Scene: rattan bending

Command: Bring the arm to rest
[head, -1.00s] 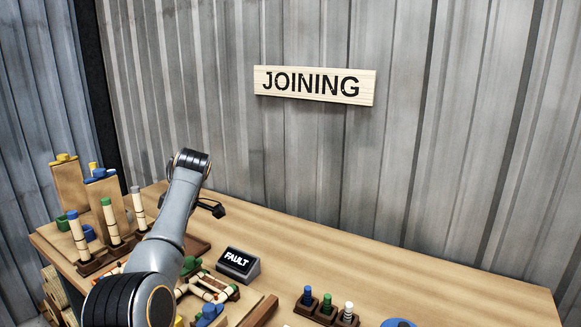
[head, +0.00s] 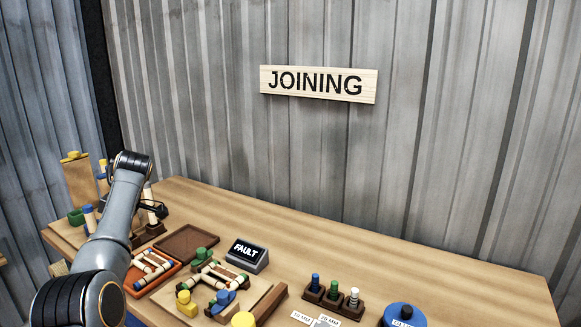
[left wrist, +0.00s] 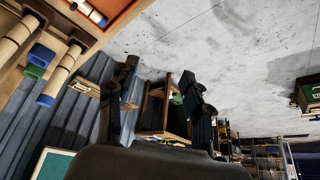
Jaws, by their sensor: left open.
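My left arm reaches in from the left in the head view, over the left end of the workbench (head: 400,255). My left gripper (left wrist: 160,92) shows in the left wrist view with two dark fingers apart and nothing between them. In the head view it is mostly hidden behind the arm; only a dark part shows beside the forearm. My right gripper is in neither view.
The bench's right back is clear.

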